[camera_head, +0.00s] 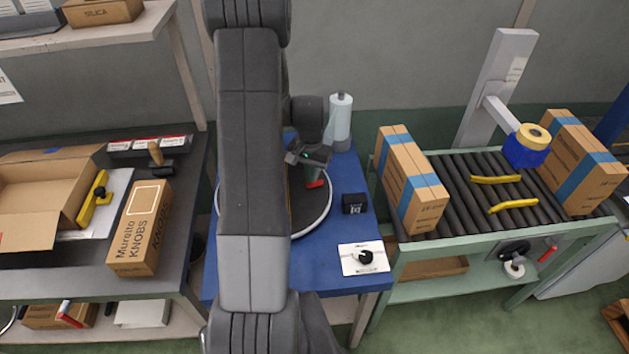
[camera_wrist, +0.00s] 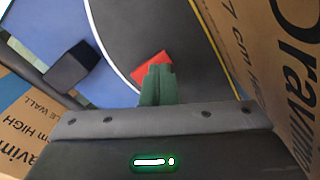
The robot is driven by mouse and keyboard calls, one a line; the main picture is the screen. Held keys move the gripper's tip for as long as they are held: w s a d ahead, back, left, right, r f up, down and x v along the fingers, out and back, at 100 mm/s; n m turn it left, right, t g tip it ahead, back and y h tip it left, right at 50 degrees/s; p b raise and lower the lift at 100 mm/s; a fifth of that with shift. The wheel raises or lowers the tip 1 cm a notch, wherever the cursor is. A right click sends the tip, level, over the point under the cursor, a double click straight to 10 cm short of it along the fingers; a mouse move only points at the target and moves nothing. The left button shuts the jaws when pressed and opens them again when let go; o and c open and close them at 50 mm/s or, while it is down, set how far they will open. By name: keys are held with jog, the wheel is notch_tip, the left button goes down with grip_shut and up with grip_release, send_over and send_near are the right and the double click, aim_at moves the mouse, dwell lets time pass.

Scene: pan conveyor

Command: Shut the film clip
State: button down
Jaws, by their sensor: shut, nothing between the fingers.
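A small red piece (camera_head: 316,184), which looks like the film clip, sits at the right side of the dark round turntable (camera_head: 310,212). In the wrist view the red clip (camera_wrist: 151,67) is tilted and partly hidden by my green fingers. Whether the clip stands open or closed cannot be told. My gripper (camera_head: 314,178) is shut and empty, its fingertips (camera_wrist: 158,67) over or against the clip; contact is unclear. A pale film roll (camera_head: 340,122) stands upright behind the turntable. A cardboard box (camera_wrist: 262,75) rises close beside my gripper in the wrist view.
A small black box (camera_head: 354,203) and a white panel with a black knob (camera_head: 364,258) are on the blue table (camera_head: 330,268). A taped carton (camera_head: 412,182) stands at the left end of the roller conveyor (camera_head: 465,215). My arm hides much of the turntable.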

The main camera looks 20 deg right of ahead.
notch_tip(320, 180, up, 6)
jog(key=p, duration=0.2)
jog(key=shift+f+p, duration=0.2)
jog(key=shift+p, duration=0.2)
jog(key=shift+f, duration=0.2)
notch_tip(320, 180, down, 7)
jog(key=b, duration=0.4)
jog(key=shift+r, duration=0.35)
